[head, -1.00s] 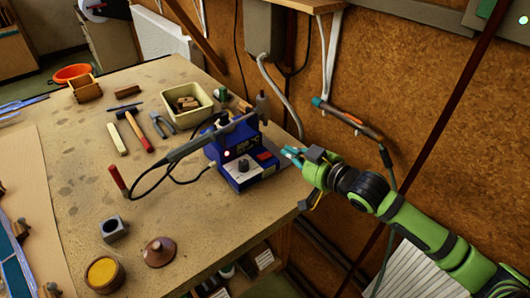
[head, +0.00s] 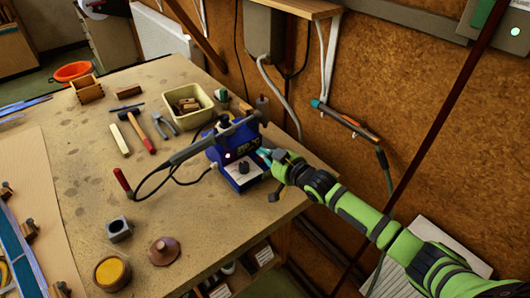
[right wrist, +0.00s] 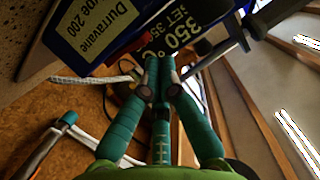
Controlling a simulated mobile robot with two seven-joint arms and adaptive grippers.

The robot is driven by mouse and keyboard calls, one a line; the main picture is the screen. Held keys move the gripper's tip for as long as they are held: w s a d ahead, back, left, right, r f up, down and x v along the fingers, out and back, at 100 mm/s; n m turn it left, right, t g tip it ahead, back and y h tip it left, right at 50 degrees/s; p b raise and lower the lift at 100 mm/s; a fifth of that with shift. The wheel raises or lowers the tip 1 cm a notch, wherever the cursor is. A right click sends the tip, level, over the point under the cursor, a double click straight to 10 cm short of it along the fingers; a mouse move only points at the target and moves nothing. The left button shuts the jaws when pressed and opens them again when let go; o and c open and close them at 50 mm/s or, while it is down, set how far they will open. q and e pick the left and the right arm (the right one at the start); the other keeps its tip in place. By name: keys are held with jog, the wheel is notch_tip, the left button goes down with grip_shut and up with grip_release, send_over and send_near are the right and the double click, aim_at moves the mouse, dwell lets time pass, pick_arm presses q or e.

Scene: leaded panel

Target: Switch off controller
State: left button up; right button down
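The controller, a blue soldering station (head: 231,150), stands near the right edge of the workbench. Its pale front panel carries a dark knob (head: 243,168), and a small light (head: 228,155) shows on its face. My right gripper (head: 264,156) reaches in from the right, its teal fingertips at the station's right front, covering that part. In the right wrist view, the teal fingers (right wrist: 158,72) are drawn together with nothing seen between them. They overlap the station's display (right wrist: 180,28), which reads 350; contact is unclear. My left gripper is out of view.
A cream tub (head: 188,118), hammer (head: 140,132) and pliers (head: 164,125) lie behind. The cork wall is at right.

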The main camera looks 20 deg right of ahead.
aim_at(263, 166)
jog(key=shift+f, duration=0.3)
jog(key=shift+s+a+f, duration=0.1)
jog(key=shift+a+f, duration=0.1)
jog(key=shift+f, duration=0.25)
jog(key=shift+r, duration=0.1)
jog(key=shift+r+p, duration=0.35)
jog(key=shift+r, duration=0.1)
jog(key=r+p, duration=0.3)
jog(key=shift+s+a+r, duration=0.2)
jog(key=shift+s, duration=0.05)
jog(key=b+v, duration=0.2)
jog(key=v, duration=0.7)
jog(key=shift+s+a, duration=0.15)
jog(key=shift+s, duration=0.25)
jog(key=shift+f, duration=0.1)
